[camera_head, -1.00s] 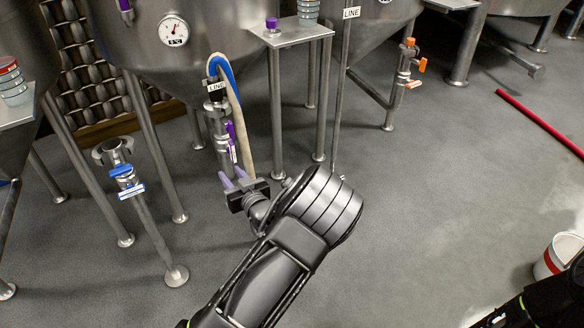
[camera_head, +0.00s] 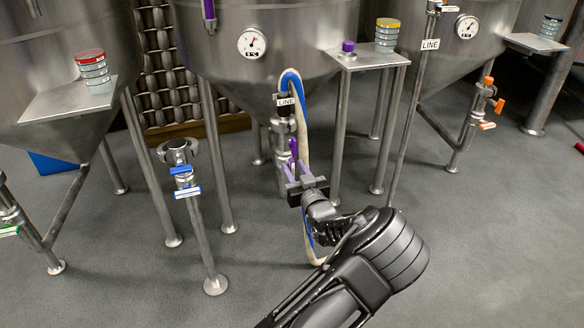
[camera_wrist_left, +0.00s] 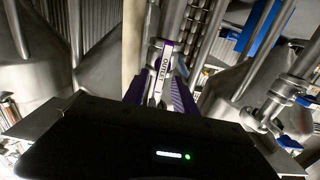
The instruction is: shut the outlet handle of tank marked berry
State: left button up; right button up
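The middle tank (camera_head: 262,85) carries a purple outlet handle (camera_head: 293,148) on the valve under its cone; no berry mark is readable. In the left wrist view the handle shows as an upright bar with a white OUTLET label (camera_wrist_left: 163,68). My left gripper (camera_head: 294,168) is at the handle's lower end in the head view. In the left wrist view its two purple fingers (camera_wrist_left: 160,92) stand apart, one on each side of the handle. Contact with the handle cannot be made out. My right gripper is not in view.
A blue and cream hose (camera_head: 302,110) hangs beside the valve. A post with blue handles (camera_head: 184,180) stands to the left. A small shelf (camera_head: 368,60) on legs holds stacked cans at the right. An orange-handled valve (camera_head: 485,105) is farther right.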

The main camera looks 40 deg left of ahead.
pick_arm(q)
jog(key=shift+x, duration=1.1)
grip_shut()
